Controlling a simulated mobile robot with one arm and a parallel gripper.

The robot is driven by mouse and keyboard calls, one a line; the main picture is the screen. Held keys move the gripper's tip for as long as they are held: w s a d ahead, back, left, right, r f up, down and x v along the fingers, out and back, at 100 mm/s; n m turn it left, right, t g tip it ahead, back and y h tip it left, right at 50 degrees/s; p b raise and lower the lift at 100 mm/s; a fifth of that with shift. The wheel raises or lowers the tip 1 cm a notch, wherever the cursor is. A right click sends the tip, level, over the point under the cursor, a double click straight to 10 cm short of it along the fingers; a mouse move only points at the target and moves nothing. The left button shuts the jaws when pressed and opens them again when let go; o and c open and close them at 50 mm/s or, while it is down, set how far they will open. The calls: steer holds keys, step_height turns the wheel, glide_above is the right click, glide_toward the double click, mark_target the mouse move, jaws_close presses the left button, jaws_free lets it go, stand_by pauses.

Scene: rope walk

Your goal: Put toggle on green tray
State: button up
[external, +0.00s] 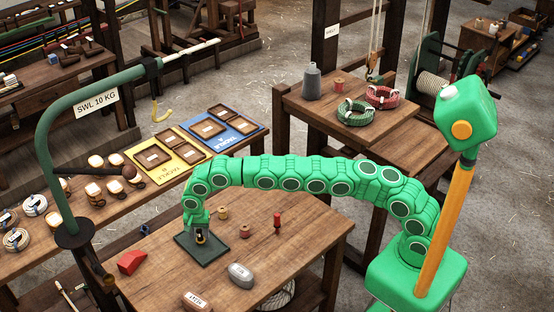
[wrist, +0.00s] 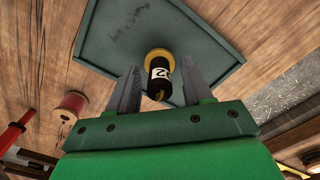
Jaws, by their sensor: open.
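The green tray (external: 184,240) lies flat on the near wooden table, and it also shows in the wrist view (wrist: 108,47). A small black cylinder with a brass-coloured end and a white label (wrist: 160,72), apparently the toggle, is over the tray's area. My gripper (external: 201,233) is low over the tray. In the wrist view its fingers (wrist: 161,84) are open on either side of the black piece, with a gap visible at each side. I cannot tell whether the piece touches the tray, as my gripper partly hides it in the external view.
Wooden spools (external: 223,213) and a red upright piece (external: 277,222) stand right of the tray. A green crane post (external: 46,150) rises at left. The table's right part is clear.

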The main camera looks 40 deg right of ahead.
mark_target(199, 230)
step_height(199, 230, up, 12)
stand_by(0.5)
